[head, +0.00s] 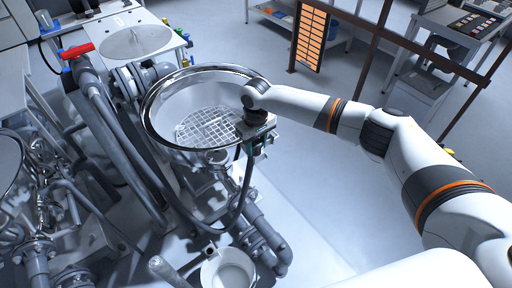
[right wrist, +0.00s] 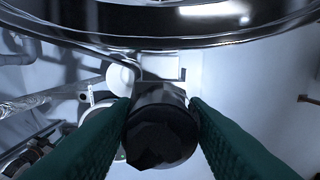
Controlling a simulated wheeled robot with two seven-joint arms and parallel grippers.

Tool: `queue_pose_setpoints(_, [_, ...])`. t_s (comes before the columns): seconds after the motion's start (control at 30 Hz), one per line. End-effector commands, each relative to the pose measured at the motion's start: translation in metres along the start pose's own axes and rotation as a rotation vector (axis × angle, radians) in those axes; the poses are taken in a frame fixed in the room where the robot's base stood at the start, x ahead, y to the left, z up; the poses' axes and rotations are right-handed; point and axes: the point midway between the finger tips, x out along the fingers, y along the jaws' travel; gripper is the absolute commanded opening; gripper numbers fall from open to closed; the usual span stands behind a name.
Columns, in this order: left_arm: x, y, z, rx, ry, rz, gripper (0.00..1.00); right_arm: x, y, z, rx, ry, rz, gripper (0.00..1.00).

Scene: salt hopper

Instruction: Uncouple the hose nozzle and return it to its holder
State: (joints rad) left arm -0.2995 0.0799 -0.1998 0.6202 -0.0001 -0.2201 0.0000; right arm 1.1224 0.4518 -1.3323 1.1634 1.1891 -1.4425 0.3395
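My right gripper (head: 257,141) is at the right side of the hopper (head: 150,122), just outside and below its shiny rim. In the right wrist view its green fingers (right wrist: 160,110) lie against both sides of a dark round nozzle (right wrist: 160,128), with no clear gap. The nozzle points toward a pale fitting under the rim; whether it is coupled there cannot be told. The dark hose (head: 243,195) hangs from near the gripper and loops down and left below the hopper. I cannot make out the nozzle's holder for certain. My left gripper is not in view.
A white cup-shaped vessel (head: 228,272) stands below the hopper, beside grey pipes (head: 265,240). A red-handled valve (head: 77,51) and thick hoses are at the left.

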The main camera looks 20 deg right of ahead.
Motion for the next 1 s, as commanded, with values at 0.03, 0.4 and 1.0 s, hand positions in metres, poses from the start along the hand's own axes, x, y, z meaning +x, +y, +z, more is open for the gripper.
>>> queue_pose_setpoints(0.03, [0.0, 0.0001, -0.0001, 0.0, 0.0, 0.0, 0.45, -0.0002, 0.0, 0.0, 0.0, 0.0, 0.0, 0.32])
queue_pose_setpoints(0.4, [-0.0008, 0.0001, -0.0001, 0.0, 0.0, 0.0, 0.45, -0.0012, -0.0001, 0.0001, 0.0, 0.0, 0.0, 0.0])
queue_pose_setpoints(1.0, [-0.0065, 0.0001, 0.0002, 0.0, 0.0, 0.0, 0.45, -0.0065, -0.0001, 0.0002, 0.0, -0.001, 0.0, 0.0])
